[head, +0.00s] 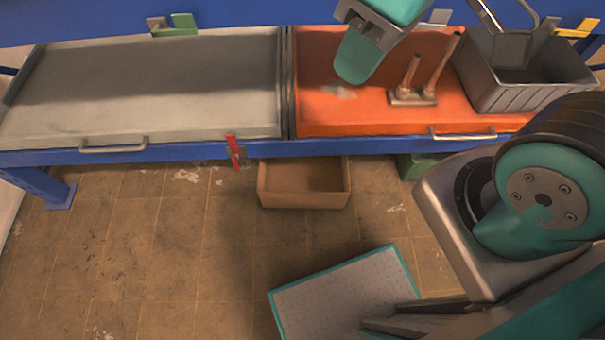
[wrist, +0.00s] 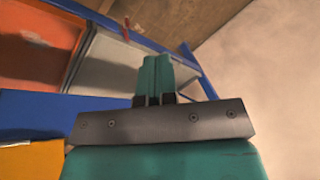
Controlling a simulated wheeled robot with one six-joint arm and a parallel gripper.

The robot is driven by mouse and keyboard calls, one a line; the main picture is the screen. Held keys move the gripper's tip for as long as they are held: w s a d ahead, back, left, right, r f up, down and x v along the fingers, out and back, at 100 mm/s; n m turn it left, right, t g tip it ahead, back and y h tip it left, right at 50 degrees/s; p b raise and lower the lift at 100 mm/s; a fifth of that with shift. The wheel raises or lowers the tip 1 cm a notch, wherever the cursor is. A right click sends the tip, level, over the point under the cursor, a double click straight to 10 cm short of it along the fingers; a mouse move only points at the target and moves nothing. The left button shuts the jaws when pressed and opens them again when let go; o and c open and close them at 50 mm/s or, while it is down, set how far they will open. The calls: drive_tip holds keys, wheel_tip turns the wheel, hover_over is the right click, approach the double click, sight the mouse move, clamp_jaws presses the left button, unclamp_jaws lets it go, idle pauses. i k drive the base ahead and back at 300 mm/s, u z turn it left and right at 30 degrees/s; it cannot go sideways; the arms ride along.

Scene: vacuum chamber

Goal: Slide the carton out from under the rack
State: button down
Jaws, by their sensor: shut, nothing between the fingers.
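The carton (head: 305,186) is a brown, open-topped box on the tiled floor. Its front sticks out below the front beam of the blue rack (head: 190,155), and its back is hidden under the rack. No carton can be made out in the wrist view. My gripper (head: 357,68) is above the rack's orange shelf panel, up and behind the carton in the picture and well apart from it. Its teal fingers are shut and empty; they also show together in the wrist view (wrist: 156,72), with the rack behind them.
A grey bin (head: 508,95) and a stand with two pegs (head: 413,97) are on the orange panel. A red clip (head: 233,151) hangs on the front beam. A green block (head: 422,166) is under the rack. A teal-edged panel (head: 345,295) lies in front; floor left is clear.

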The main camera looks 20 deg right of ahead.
sight(304, 183)
drive_tip(key=k, duration=0.5)
drive_tip(key=u, duration=1.75)
drive_tip(key=i, duration=0.9)
drive_tip(key=z, duration=1.8)
